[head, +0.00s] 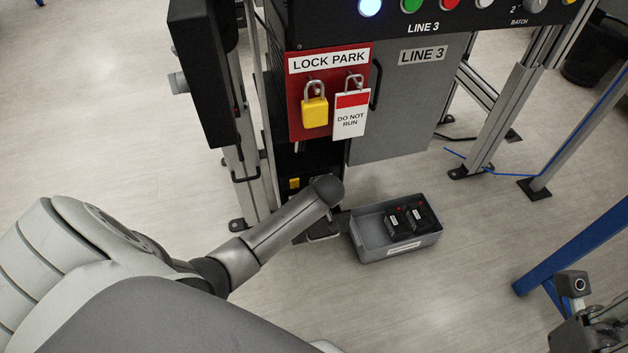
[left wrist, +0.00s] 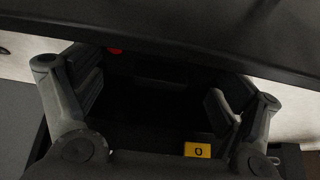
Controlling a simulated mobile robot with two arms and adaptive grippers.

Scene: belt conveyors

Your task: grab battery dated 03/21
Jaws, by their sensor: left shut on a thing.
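Two black batteries (head: 406,218) with red spots and pale labels sit in a grey bin on the floor. Their dates are too small to read. My left arm reaches down beside the cabinet, left of the bin. In the left wrist view, my left gripper (left wrist: 155,95) has its fingers on both sides of a very dark object (left wrist: 150,105), shut on it. A red spot (left wrist: 115,50) shows near its upper edge. It resembles a battery, but no date shows. Part of my right arm's end (head: 585,315) is at the lower right; its jaws are unclear.
The grey bin (head: 385,254) stands on the floor in front of the LINE 3 cabinet (head: 400,110). A red lock board (head: 330,50) with a yellow padlock hangs above. Blue frame legs (head: 575,245) stand at right.

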